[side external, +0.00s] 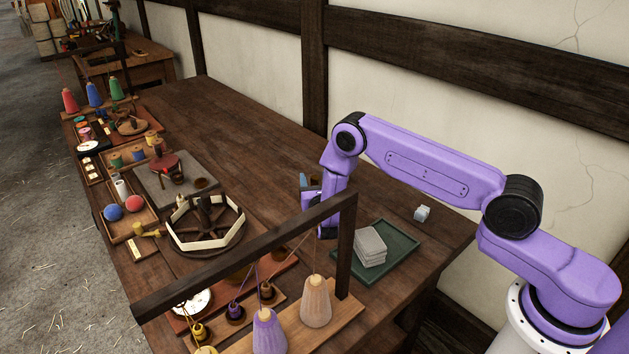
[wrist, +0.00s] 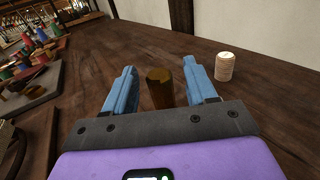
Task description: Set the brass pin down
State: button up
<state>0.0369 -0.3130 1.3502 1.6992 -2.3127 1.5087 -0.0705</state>
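A short brass-brown cylinder, which looks like the brass pin (wrist: 160,90), stands upright between the two blue fingers of my gripper (wrist: 159,67) in the wrist view. A gap shows between the pin and each finger, so the fingers are open around it and do not appear to grip it. The pin's lower end is hidden by the gripper body, so I cannot see how it meets the table. In the side view my gripper (side external: 305,182) is low over the right part of the table, behind the dark wooden frame. The pin cannot be made out there.
A cream ribbed cylinder (wrist: 224,66) stands right of my fingers. A green tray (side external: 402,241) with a grey stack (side external: 369,246) and a small pale block (side external: 422,213) are at the right. A wooden frame (side external: 250,250) rises in front. The table's back middle is bare.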

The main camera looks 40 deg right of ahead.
jog(key=shift+r, duration=0.15)
jog(key=v, duration=0.7)
jog(key=shift+s+a, duration=0.15)
jog(key=shift+s, duration=0.15)
